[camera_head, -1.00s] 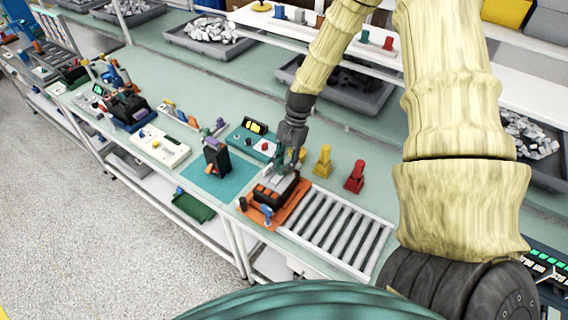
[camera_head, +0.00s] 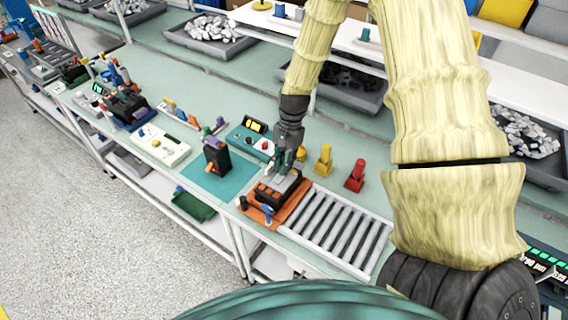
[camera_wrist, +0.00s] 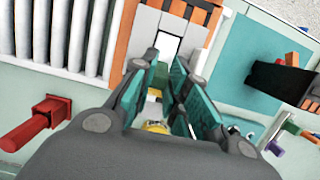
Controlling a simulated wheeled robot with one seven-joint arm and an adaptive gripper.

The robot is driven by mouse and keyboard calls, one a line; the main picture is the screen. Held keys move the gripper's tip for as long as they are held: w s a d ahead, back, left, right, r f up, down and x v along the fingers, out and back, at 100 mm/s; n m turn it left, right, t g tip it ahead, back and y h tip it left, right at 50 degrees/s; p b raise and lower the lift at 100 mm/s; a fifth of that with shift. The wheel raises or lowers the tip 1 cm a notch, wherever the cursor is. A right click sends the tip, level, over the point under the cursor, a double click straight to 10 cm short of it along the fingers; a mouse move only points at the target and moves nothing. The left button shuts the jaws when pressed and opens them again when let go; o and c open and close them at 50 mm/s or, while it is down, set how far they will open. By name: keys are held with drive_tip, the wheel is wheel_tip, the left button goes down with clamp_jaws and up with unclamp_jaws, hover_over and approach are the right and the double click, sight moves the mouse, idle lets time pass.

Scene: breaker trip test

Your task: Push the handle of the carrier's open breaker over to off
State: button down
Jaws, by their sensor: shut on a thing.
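The orange carrier (camera_head: 251,211) stands on the bench at the left end of the roller track, with dark and grey breakers (camera_head: 269,193) on it. In the wrist view the orange carrier (camera_wrist: 143,24) shows at the top, with grey and dark breaker bodies (camera_wrist: 196,14). My gripper (camera_head: 284,169) points down at the far part of the carrier, its teal fingers low over a breaker. In the wrist view my gripper (camera_wrist: 170,72) has its fingers close together around a pale piece (camera_wrist: 166,44), apparently the breaker's handle. The exact contact is partly hidden by the fingers.
A roller track (camera_head: 335,232) adjoins the carrier on the right. Yellow (camera_head: 323,161) and red (camera_head: 355,176) pegs stand behind it. A black device (camera_head: 216,158) on a teal mat (camera_head: 232,184) and a teal meter box (camera_head: 251,138) stand to the left.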

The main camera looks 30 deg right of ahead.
drive_tip(key=shift+s+a+t+h+b, duration=0.15)
drive_tip(key=shift+a+t+h+b, duration=0.2)
drive_tip(key=shift+h, duration=0.35)
drive_tip(key=shift+s+a+t+h+b, duration=0.15)
drive_tip(key=shift+a+h+b, duration=0.2)
drive_tip(key=shift+h, duration=0.35)
drive_tip(key=shift+s+a+t+h+b, duration=0.2)
drive_tip(key=shift+a+t+h+b, duration=0.15)
drive_tip(key=shift+a+h+b, duration=0.35)
drive_tip(key=shift+s+a+t+h+b, duration=0.25)
drive_tip(key=shift+t+h+b, duration=0.15)
drive_tip(key=shift+h, duration=0.5)
drive_tip(key=shift+a+h+b, duration=0.15)
drive_tip(key=shift+h+b, duration=0.2)
drive_tip(key=shift+h, duration=0.05)
drive_tip(key=c, duration=1.7)
unclamp_jaws()
